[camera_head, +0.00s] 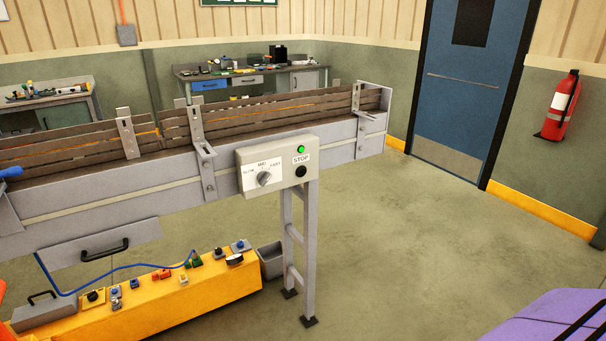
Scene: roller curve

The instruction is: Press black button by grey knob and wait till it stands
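A light control box (278,163) is mounted on the near side of the conveyor (200,160). On its left face is a grey knob (264,178) below a dial scale marked from slow to fast. To the right of the knob is a round black button (300,171), just under a STOP label. A green light (300,149) above that label looks lit. Nothing covers the button or the knob. Neither of my grippers shows in this view, and nothing is seen touching the box.
A metal leg frame (299,250) stands below the box. A yellow bench (200,297) with several small switches and a blue cable sits under the conveyor at lower left. Open floor (420,230) lies to the right. A purple object (555,318) fills the lower right corner.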

